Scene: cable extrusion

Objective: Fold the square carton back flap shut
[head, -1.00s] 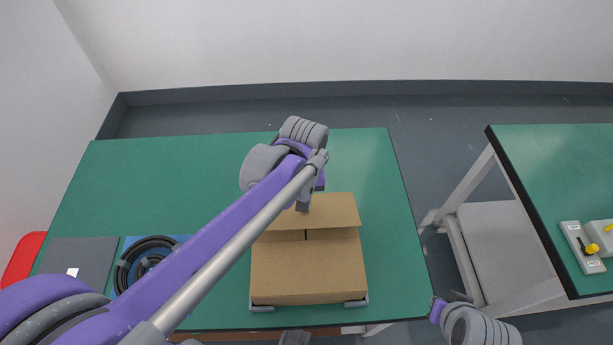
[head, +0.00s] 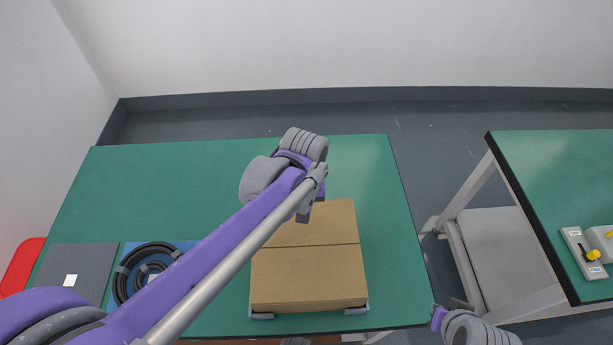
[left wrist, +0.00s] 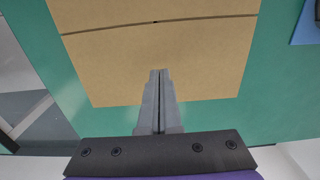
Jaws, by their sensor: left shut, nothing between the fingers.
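The square carton (head: 308,278) sits on the green table with its brown top nearly flat. Its back flap (head: 336,222) lies down level with the front flap, and a thin seam runs between them. In the left wrist view, the back flap (left wrist: 205,55) is below my left gripper (left wrist: 160,73), whose two fingers are together with nothing between them. In the head view, my left gripper (head: 303,216) is over the back left part of the carton, partly hidden by its arm. Whether the fingertips touch the flap is unclear. My right arm shows at the bottom right; its fingers cannot be made out.
Black cable coils (head: 150,270) lie on a blue mat left of the carton, beside a grey panel (head: 75,262) and a red object (head: 22,265). Grey holders (head: 356,310) sit at the carton's front corners. The table behind is clear. A second table (head: 560,170) stands right.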

